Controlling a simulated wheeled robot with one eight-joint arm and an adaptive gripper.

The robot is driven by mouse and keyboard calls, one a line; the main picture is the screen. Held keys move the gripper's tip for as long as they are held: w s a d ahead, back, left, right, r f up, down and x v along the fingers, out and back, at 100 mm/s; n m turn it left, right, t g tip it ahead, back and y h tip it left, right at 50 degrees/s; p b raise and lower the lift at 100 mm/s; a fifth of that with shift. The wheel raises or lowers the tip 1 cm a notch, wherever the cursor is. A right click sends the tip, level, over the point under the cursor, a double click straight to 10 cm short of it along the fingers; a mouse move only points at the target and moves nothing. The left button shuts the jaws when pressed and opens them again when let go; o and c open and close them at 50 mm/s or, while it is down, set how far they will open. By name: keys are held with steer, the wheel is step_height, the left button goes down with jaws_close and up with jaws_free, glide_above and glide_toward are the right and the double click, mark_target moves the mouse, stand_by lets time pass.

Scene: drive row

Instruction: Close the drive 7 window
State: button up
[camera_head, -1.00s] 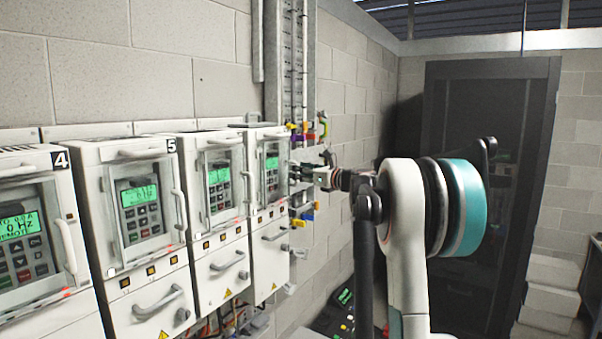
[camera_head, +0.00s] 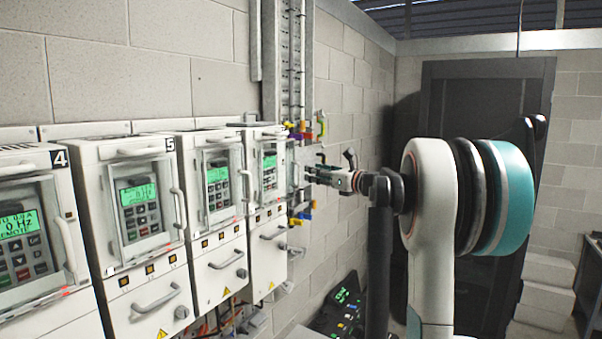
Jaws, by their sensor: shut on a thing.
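Drive 7 (camera_head: 268,215) appears to be the farthest white cabinet in the row, its own number not readable. Its green-lit keypad (camera_head: 269,168) shows. Its window (camera_head: 291,163) seems to stand swung out at the cabinet's right side, seen nearly edge-on. My gripper (camera_head: 306,173) is at the right of that window, small and far off, its fingers pointing left toward it. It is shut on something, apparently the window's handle. The exact grip is too small to make out.
Nearer drives marked 4 (camera_head: 58,158) and 5 (camera_head: 168,143), and an unmarked one (camera_head: 215,230), stand left with handles sticking out. Coloured connectors (camera_head: 300,132) are on the wall behind. A dark door (camera_head: 470,110) and pale boxes (camera_head: 545,290) are at the right.

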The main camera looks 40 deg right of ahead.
steer(key=s, duration=0.2)
steer(key=s+d, duration=0.1)
steer(key=s, duration=0.1)
steer(key=shift+f, duration=0.15)
steer(key=shift+w+a, duration=0.2)
steer(key=c, duration=0.4)
steer(key=shift+a+m, duration=0.25)
steer(key=shift+m, duration=0.05)
jaws_close()
steer(key=m+h+p, duration=0.4)
steer(key=m+p, duration=0.3)
steer(key=m, duration=1.3)
glide_toward(280, 172)
steer(key=shift+w+d+f+p, duration=0.25)
steer(key=shift+w+d+p, duration=0.6)
steer(key=shift+w+d, duration=0.1)
steer(key=shift+w+d+f+p, duration=0.3)
steer(key=shift+w+d+p, duration=0.55)
steer(key=shift+d, duration=0.05)
